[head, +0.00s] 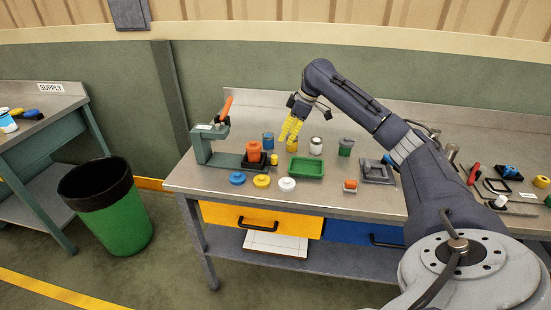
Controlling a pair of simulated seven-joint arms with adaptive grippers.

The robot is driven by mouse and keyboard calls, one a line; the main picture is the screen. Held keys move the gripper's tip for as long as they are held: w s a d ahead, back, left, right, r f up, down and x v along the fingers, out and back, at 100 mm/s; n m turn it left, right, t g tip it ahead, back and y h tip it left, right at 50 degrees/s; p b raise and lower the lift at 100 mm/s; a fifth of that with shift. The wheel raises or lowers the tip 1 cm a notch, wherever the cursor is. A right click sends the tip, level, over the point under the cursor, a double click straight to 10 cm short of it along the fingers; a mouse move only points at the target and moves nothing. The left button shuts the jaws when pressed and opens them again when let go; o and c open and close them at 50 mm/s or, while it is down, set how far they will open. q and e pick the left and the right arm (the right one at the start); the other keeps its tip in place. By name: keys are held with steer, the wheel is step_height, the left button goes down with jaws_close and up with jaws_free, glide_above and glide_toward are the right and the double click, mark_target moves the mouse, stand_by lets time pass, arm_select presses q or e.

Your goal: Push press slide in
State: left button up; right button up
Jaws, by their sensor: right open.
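The green press (203,148) stands at the left end of the workbench, with its orange lever (227,106) raised at a tilt. The press slide (251,166) is a dark plate at the right end of the press base. An orange cylinder (254,152) sits on it, to the right of the press head. My right gripper (292,129) has yellow fingers pointing down, with nothing seen between them. It is above the bench, to the right of the slide and apart from it. My left gripper is not in view.
Several small containers stand behind the green tray (308,175). Blue, yellow and white discs (262,181) lie along the front edge. A small yellow piece (274,160) is beside the slide. A grey fixture (378,172) and tools lie to the right. A green bin (115,222) stands left of the bench.

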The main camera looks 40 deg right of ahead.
mark_target(275, 156)
steer(key=x, duration=1.2)
steer(key=shift+o, duration=0.4)
jaws_close()
